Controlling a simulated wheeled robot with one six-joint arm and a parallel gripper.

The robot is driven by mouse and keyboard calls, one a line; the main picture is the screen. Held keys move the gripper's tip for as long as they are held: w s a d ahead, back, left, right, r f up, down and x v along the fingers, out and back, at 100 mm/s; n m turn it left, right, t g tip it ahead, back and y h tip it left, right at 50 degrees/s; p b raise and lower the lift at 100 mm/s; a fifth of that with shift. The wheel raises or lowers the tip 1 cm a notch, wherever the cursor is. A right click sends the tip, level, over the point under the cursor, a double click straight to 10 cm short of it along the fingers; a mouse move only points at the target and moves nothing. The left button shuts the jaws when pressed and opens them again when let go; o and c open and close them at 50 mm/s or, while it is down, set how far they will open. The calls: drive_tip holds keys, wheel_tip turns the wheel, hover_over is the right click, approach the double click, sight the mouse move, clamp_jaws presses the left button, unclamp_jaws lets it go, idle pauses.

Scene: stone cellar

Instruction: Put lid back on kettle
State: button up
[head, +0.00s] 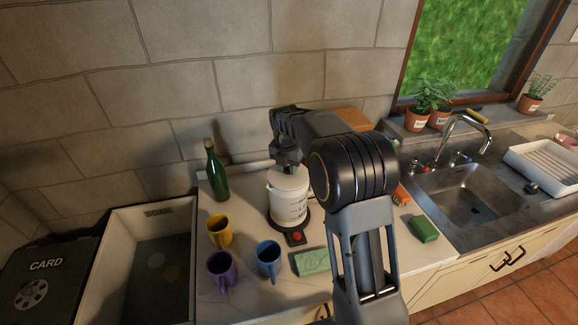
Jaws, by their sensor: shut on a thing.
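The white kettle (289,208) stands upright on a dark round base with a red button, near the back of the counter. My gripper (287,168) points down right over the kettle's top and is shut on the pale lid (288,177). The lid is at the level of the kettle's opening. I cannot tell whether it is fully seated or slightly above the rim. My arm hides the area right of the kettle.
A green bottle (215,175) stands at left. Yellow (219,232), blue (268,259) and purple (221,272) mugs stand in front. A green packet (311,263) lies near the front edge. A green sponge (423,229) lies by the sink (474,198). An open bin (150,212) is left.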

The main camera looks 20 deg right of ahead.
drive_tip(key=o, duration=1)
drive_tip(key=shift+o, duration=0.2)
drive_tip(key=o, duration=0.4)
drive_tip(key=shift+r, duration=0.1)
drive_tip(key=shift+r+p, duration=0.3)
drive_tip(key=shift+r, duration=3.1)
drive_tip(key=shift+c, duration=0.4)
